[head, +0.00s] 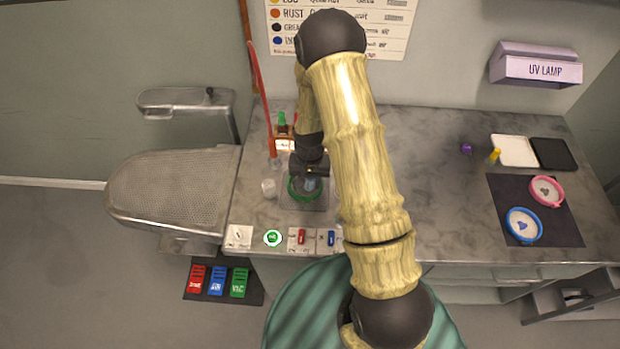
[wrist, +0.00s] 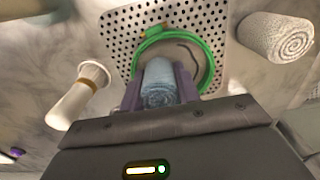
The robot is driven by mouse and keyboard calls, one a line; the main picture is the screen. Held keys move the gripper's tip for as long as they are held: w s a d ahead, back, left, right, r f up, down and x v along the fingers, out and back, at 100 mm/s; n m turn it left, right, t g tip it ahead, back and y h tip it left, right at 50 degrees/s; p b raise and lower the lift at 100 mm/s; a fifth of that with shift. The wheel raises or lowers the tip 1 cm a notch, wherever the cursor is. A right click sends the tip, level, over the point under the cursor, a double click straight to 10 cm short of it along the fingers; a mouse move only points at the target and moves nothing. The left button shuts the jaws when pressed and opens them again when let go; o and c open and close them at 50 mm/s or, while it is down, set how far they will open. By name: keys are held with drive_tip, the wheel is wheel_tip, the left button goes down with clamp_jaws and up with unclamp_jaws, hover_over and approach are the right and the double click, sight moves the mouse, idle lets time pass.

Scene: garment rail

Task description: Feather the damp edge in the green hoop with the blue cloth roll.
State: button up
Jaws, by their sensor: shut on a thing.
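The green hoop (head: 291,188) lies on a perforated plate on the counter, partly hidden by my arm in the head view. In the wrist view the hoop (wrist: 212,62) is a green ring with a clasp, holding grey fabric with a dark curved line on it. My gripper (wrist: 160,88) is shut on the blue cloth roll (wrist: 160,80), which shows between its purple fingers. The roll overlaps the hoop's near part in the wrist view. Whether it touches the fabric I cannot tell. In the head view my gripper (head: 310,180) is above the hoop.
A white cloth roll (wrist: 278,38) lies right of the perforated plate (wrist: 120,35). A white-capped pale bottle (wrist: 78,95) is left. The pink hoop (head: 546,190) and blue hoop (head: 523,225) lie on a dark mat at right. Switches (head: 302,238) line the front edge. The counter's middle right is clear.

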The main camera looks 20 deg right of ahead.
drive_tip(key=shift+a, duration=0.1)
drive_tip(key=shift+s+a+f, duration=0.1)
drive_tip(key=shift+s+a, duration=0.05)
drive_tip(key=shift+a, duration=0.3)
idle(0.4)
drive_tip(key=shift+w+a+f, duration=0.1)
drive_tip(key=shift+w+a, duration=0.1)
drive_tip(key=shift+a, duration=0.3)
drive_tip(key=shift+w+a+f, duration=0.1)
drive_tip(key=shift+w+a, duration=0.2)
drive_tip(key=shift+w, duration=0.15)
idle(0.3)
